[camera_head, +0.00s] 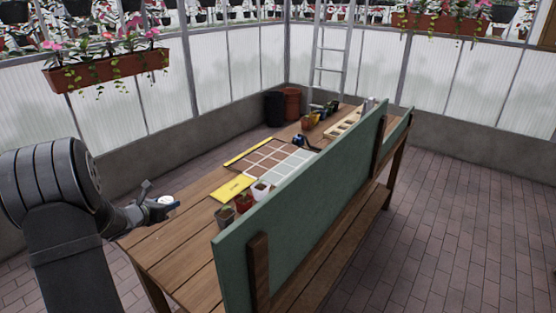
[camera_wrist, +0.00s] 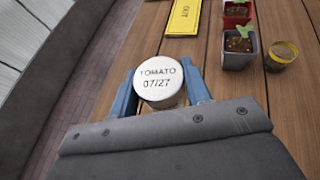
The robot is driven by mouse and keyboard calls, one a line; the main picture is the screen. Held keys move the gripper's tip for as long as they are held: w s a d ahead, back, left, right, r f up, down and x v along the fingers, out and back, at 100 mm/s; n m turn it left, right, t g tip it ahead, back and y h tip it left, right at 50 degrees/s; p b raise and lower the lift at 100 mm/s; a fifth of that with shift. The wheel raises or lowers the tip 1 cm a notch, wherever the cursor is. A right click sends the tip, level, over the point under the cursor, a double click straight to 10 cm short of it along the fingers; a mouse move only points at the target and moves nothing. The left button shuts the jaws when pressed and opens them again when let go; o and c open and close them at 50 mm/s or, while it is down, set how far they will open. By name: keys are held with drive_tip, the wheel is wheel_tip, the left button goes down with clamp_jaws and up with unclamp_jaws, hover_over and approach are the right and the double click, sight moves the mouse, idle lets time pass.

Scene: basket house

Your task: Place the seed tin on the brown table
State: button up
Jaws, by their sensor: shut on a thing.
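The seed tin (camera_wrist: 160,80) is a short round tin with a white lid that reads "TOMATO 07/27". My gripper (camera_wrist: 159,88) is shut on it, with one blue finger on each side. In the head view the tin (camera_head: 166,199) shows small and white in my gripper (camera_head: 160,208), at the near left end of the brown table. The brown table (camera_head: 160,250) is a long plank-topped wooden bench. The tin's lid is upright and level-looking; its base is hidden, and I cannot tell whether it touches the planks.
A yellow card (camera_head: 233,188), small pots (camera_head: 243,202) and a gridded mat (camera_head: 266,158) lie farther along the table. A green upright panel (camera_head: 300,205) runs along its right side. Bare planks show at the near end. A planter (camera_head: 110,70) hangs at upper left.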

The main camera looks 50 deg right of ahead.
drive_tip(key=s+d, duration=0.3)
drive_tip(key=d, duration=0.1)
drive_tip(key=s+d+m+g, duration=0.1)
drive_tip(key=s+d, duration=0.2)
drive_tip(key=d, duration=0.1)
drive_tip(key=s+d+m+g, duration=0.1)
drive_tip(key=s+d, duration=0.2)
drive_tip(key=d, duration=0.2)
drive_tip(key=shift+s+d+h, duration=0.1)
drive_tip(key=shift+s+h, duration=0.25)
drive_tip(key=shift+h, duration=0.05)
drive_tip(key=w+a+f, duration=0.1)
drive_tip(key=w+f, duration=0.1)
drive_tip(key=w, duration=0.1)
drive_tip(key=w+a+f, duration=0.1)
drive_tip(key=w+f, duration=0.1)
drive_tip(key=w, duration=0.2)
drive_tip(key=w+a+f, duration=0.2)
drive_tip(key=w+f, duration=0.1)
drive_tip(key=w, duration=0.1)
drive_tip(key=shift+f, duration=1.95)
drive_tip(key=shift+f, duration=0.15)
drive_tip(key=o, duration=1)
drive_tip(key=v, duration=1.2)
drive_tip(key=shift+w+r, duration=0.15)
drive_tip(key=shift+r, duration=0.05)
